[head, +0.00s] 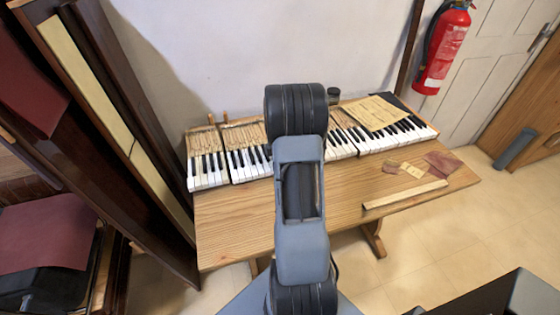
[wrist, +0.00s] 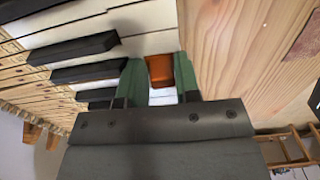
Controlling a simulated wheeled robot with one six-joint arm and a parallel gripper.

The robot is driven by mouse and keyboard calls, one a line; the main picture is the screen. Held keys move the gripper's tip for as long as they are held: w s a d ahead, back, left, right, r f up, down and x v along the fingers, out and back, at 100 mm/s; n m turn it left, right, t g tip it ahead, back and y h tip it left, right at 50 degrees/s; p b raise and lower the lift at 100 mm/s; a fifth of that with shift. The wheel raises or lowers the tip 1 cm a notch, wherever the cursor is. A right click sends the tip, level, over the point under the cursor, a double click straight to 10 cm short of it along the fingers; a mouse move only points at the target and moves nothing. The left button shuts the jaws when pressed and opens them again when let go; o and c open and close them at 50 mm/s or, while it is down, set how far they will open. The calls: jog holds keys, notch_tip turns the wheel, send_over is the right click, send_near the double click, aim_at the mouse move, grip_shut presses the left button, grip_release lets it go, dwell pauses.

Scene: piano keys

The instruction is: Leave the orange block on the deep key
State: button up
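In the wrist view, my gripper (wrist: 160,68) has its two green fingers on either side of the orange block (wrist: 160,70). The block fills the gap at the fingertips, and I see no clear space on either side, so the gripper looks shut on it. The block is over the white keys (wrist: 150,43) near their front ends, beside the wooden table. I cannot tell whether it touches a key, nor which key is the deep one. In the head view, my arm hides both the gripper and the block.
The keyboard sections (head: 208,178) lie along the back of the wooden table (head: 240,222). Yellowed paper (head: 372,112) lies on the right section. A wooden strip (head: 405,194) and dark red scraps (head: 442,162) lie at the table's right. The table's left front is clear.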

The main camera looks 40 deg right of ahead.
jog(key=shift+r+p, duration=0.8)
jog(key=shift+r, duration=0.35)
jog(key=o, duration=0.6)
jog(key=shift+c, duration=0.2)
jog(key=shift+r+p, duration=1.75)
jog(key=shift+r, duration=0.75)
